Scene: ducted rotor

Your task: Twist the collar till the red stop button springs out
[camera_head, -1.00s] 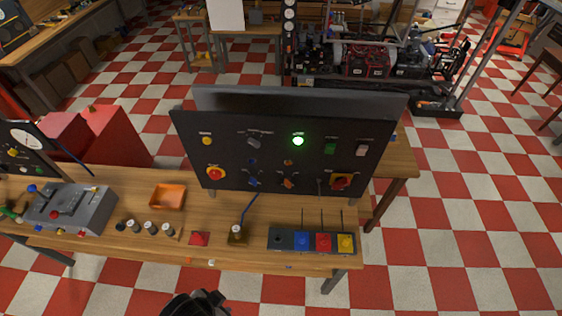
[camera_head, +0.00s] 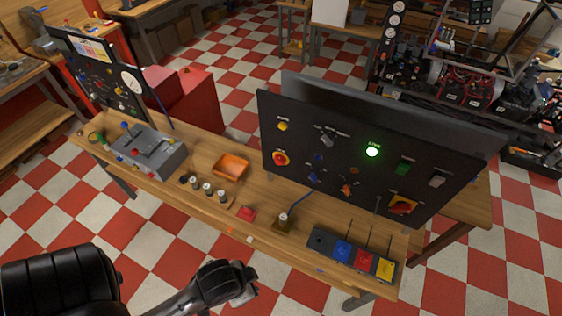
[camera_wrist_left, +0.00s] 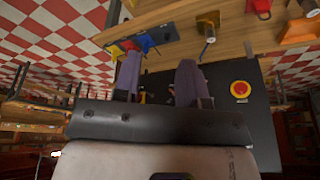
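The red stop button (camera_head: 280,158) sits on a yellow round plate at the left of the black upright panel (camera_head: 335,180). It also shows in the left wrist view (camera_wrist_left: 240,88), right of the fingers, as a red disc with a yellow ring. I cannot tell from here whether it is pressed in. My left gripper (camera_head: 246,277) is in front of the table, well short of the panel. In the left wrist view its two fingers (camera_wrist_left: 158,82) stand apart with nothing between them. My right gripper is out of view.
The panel also carries a lit green lamp (camera_head: 372,152), several knobs and a red-yellow rotary switch (camera_head: 402,206). On the wooden table in front stand an orange tray (camera_head: 231,166), a grey control box (camera_head: 148,152) and a block with blue, red and yellow parts (camera_head: 350,256).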

